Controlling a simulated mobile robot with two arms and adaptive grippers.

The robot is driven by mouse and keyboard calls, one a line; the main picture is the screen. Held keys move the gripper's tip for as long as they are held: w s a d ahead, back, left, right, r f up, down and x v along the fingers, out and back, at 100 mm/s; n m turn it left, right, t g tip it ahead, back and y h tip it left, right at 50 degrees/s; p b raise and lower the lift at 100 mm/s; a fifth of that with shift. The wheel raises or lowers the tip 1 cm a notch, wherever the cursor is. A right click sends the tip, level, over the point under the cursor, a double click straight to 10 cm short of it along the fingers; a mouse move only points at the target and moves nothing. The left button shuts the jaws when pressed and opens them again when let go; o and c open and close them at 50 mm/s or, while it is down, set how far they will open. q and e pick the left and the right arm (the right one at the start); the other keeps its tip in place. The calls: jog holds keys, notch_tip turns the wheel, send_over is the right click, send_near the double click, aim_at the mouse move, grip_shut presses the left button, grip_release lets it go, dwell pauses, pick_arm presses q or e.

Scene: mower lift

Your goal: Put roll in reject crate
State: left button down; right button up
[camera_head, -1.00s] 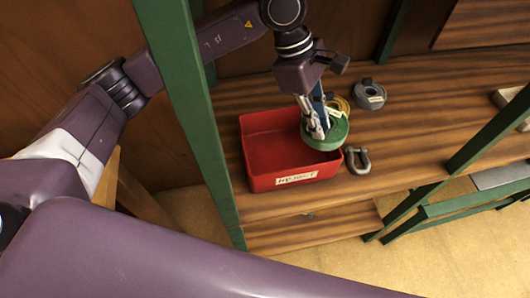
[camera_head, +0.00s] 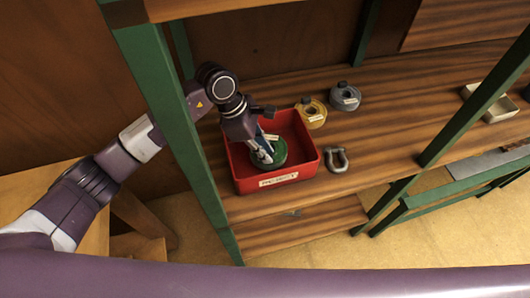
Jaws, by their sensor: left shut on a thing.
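The red reject crate (camera_head: 243,180) stands on the wooden shelf, with a white label on its front wall. A green roll (camera_head: 277,152) is within the crate's outline, in its right half. My left gripper (camera_head: 265,155) points down into the crate and is shut on the green roll. Whether the roll touches the crate floor I cannot tell. The fingers hide part of the roll. My right gripper is not in view.
A yellow roll (camera_head: 311,112) and a grey roll (camera_head: 345,97) lie behind and right of the crate. A metal shackle (camera_head: 336,160) lies just right of it. Green shelf posts (camera_head: 175,120) stand at left and right. A pale tray (camera_head: 489,104) is at far right.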

pick_arm(q)
jog(key=shift+f, duration=0.95)
jog(key=shift+f, duration=0.1)
jog(key=shift+f, duration=0.15)
jog(key=c, duration=1.9)
grip_release()
